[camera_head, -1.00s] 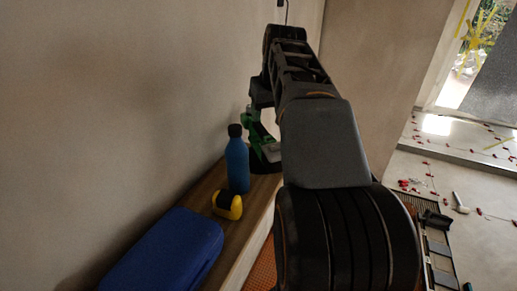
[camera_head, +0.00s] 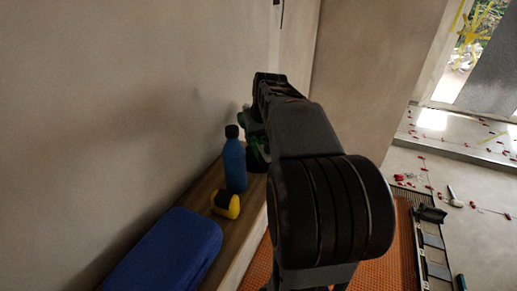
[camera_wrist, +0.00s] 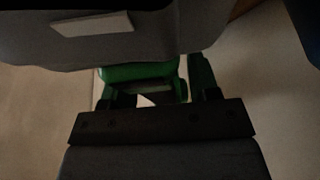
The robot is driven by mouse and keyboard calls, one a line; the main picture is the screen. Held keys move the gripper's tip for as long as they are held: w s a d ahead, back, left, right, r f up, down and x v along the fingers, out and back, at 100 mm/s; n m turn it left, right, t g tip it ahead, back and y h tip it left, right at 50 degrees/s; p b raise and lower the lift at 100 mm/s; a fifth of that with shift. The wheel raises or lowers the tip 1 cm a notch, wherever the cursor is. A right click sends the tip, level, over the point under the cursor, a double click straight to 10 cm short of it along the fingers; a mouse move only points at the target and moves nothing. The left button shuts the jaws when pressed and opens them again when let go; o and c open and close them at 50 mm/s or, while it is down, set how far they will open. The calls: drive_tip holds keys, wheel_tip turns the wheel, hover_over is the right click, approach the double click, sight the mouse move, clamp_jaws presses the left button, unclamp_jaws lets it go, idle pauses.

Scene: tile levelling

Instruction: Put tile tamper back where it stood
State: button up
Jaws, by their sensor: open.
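The tile tamper seems to be the green and dark tool (camera_head: 257,160) at the far end of the wooden shelf, close to the wall. My arm covers most of it in the head view, so I cannot tell fully how it stands. In the wrist view, green parts (camera_wrist: 138,72) show just ahead of my gripper (camera_wrist: 162,95). My gripper is open around or right beside the green part; contact cannot be told.
A blue bottle (camera_head: 235,165), a yellow and black item (camera_head: 226,203) and a blue case (camera_head: 165,250) stand on the shelf (camera_head: 252,205) nearer to me. The wall (camera_head: 120,120) runs close along its left. Red clips and a pale-headed tool (camera_head: 453,196) lie on the floor.

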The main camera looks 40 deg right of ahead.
clamp_jaws()
idle(0.5)
drive_tip(key=shift+r, duration=0.1)
idle(0.8)
